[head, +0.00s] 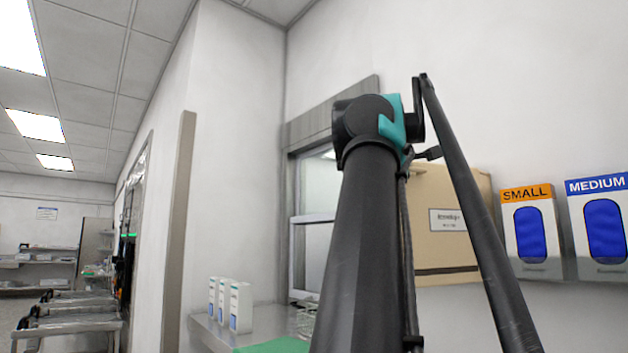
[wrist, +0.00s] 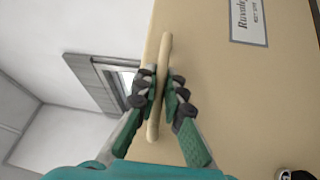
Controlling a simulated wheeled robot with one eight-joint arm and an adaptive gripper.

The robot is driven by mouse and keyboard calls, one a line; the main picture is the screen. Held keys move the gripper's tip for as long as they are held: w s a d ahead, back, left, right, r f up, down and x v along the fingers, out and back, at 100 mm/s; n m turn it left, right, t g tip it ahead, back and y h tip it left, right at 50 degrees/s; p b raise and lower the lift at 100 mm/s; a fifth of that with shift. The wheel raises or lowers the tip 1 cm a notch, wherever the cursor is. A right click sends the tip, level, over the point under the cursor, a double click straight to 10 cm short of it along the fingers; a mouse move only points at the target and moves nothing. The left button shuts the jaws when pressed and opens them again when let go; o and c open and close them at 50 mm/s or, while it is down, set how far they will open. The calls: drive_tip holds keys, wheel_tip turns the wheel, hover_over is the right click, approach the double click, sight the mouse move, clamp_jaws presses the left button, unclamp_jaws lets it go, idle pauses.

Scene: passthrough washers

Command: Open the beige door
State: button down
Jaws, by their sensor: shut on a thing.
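The beige door (head: 446,225) shows in the head view behind my black arm, on the wall right of a metal-framed window. It has a white label (head: 447,220). In the wrist view the beige door (wrist: 225,100) fills the right and middle, with its label (wrist: 249,22) at the top. A long beige bar handle (wrist: 165,50) runs along the door near its edge. My gripper (wrist: 163,95) is shut on the handle, with one finger on each side of it. In the head view my arm hides part of the door, and the gripper's fingers do not show.
Glove boxes marked SMALL (head: 530,232) and MEDIUM (head: 604,225) hang on the wall to the right. Several white bottles or cartons (head: 230,305) stand on a metal counter (head: 196,330). Carts (head: 70,315) stand far left.

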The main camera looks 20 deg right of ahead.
drive_tip(key=c, duration=1.6)
unclamp_jaws()
drive_tip(key=v, duration=1.1)
drive_tip(key=shift+s+a, duration=0.2)
drive_tip(key=shift+a, duration=0.15)
drive_tip(key=shift+s+f, duration=0.1)
